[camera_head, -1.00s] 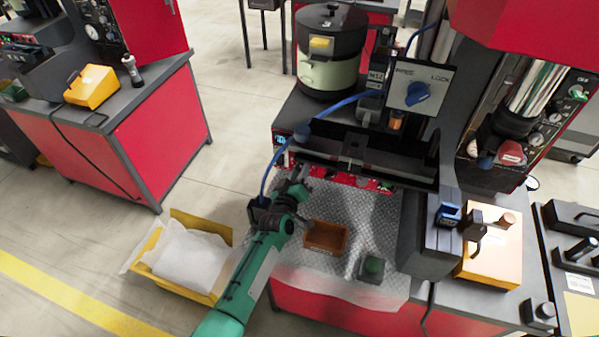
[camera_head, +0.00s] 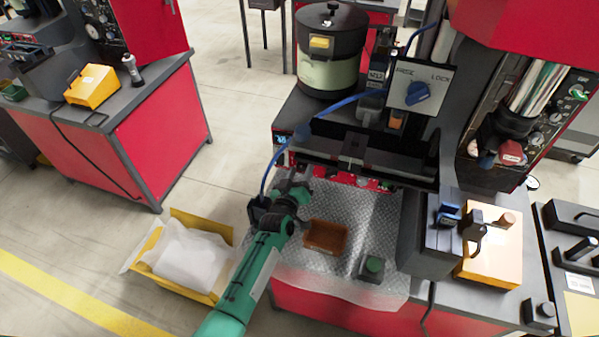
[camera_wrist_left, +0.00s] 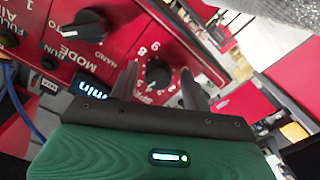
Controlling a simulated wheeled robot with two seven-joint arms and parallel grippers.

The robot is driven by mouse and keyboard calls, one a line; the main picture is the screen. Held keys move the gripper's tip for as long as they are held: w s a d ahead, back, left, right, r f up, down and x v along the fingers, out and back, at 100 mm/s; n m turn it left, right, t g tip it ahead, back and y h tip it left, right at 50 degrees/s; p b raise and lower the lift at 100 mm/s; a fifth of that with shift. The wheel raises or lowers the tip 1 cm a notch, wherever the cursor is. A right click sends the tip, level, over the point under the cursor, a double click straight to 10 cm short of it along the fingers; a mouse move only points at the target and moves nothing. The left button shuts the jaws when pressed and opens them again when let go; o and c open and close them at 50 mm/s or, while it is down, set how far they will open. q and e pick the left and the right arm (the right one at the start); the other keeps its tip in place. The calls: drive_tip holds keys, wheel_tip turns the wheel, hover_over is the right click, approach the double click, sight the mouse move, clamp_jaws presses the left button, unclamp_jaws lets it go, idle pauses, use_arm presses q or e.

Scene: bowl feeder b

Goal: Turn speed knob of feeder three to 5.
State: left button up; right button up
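The speed knob (camera_wrist_left: 158,74) is a round black knob on a red panel, with a printed number scale around it, in the left wrist view. My left gripper (camera_wrist_left: 157,82) has its two dark fingers apart, one on each side of the knob, with visible gaps between fingers and knob. The knob's exact pointer setting is too small to tell. In the head view, my left gripper (camera_head: 295,181) is at the left part of the red front panel (camera_head: 345,178) of the middle station, which hides the knob. My right gripper is not in view.
A MODE selector knob (camera_wrist_left: 84,24) and a lit display (camera_wrist_left: 90,88) sit left of the speed knob. In the head view, a bowl feeder (camera_head: 330,50) stands behind.

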use_arm(q)
drive_tip(key=shift+r, duration=0.1)
drive_tip(key=b+v, duration=0.3)
drive_tip(key=v, duration=1)
drive_tip(key=shift+s, duration=0.35)
drive_tip(key=shift+a, duration=0.2)
